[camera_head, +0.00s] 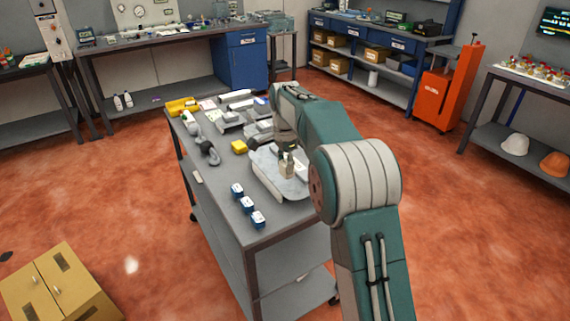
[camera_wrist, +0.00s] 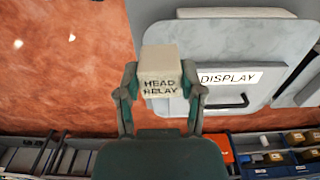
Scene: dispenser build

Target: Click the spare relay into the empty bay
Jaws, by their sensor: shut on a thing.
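A small beige block, the relay (camera_wrist: 162,62), is lettered "HEAD RELAY" in the wrist view. My gripper (camera_wrist: 160,80) is shut on it, with one finger on each side. In the head view the relay (camera_head: 286,170) is upright over the rounded grey panel (camera_head: 263,184) on the workbench. I cannot tell whether it touches that panel. I cannot make out an empty bay in either view.
Three blue blocks (camera_head: 247,204) stand in a row on the bench's near left part. Bare bench top (camera_head: 275,227) shows near the front edge.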

